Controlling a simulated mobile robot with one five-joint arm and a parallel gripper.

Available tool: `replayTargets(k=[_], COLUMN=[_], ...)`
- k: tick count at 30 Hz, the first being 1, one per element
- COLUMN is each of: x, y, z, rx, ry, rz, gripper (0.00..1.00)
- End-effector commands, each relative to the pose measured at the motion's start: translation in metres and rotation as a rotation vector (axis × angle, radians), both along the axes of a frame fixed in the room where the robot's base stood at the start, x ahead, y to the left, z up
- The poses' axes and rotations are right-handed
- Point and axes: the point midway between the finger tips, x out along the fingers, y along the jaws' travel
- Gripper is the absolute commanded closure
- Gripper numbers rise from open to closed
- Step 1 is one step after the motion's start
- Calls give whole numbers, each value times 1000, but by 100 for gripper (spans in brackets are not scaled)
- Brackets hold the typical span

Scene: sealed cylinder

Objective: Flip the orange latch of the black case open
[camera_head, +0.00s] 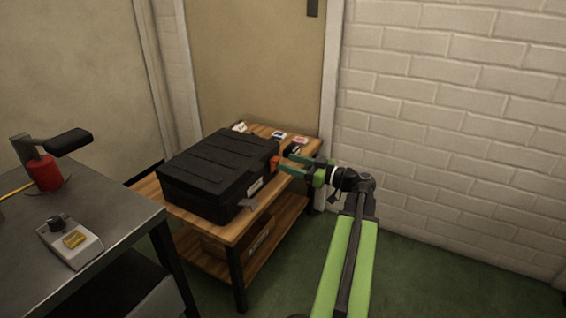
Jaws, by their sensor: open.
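The black case (215,160) lies closed on a wooden table (232,237). The orange latch (275,164) is on the case's right-hand side, towards its far corner. A grey latch-like piece (247,203) sticks out lower on the same side, near the front corner. My gripper (287,164) is open, with its green fingers pointing left at the orange latch. The fingertips are at or very close to the latch; I cannot tell whether they touch it. The fingers partly hide the latch's right edge.
Small boxes (279,134) lie on the table behind the case. A dark metal bench (95,215) at left holds a red cylinder (45,173) and a grey device with a yellow part (72,243). A white brick wall (450,130) stands right; green floor lies clear below.

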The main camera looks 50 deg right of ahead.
Motion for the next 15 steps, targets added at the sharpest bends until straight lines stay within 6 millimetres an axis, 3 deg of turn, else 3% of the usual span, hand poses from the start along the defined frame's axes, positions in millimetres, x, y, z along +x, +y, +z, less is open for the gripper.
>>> replayTargets(k=[6,15], x=[27,30], y=[7,7], z=[0,0], rx=[0,0], ry=[0,0], rz=[1,-2], gripper=[47,47])
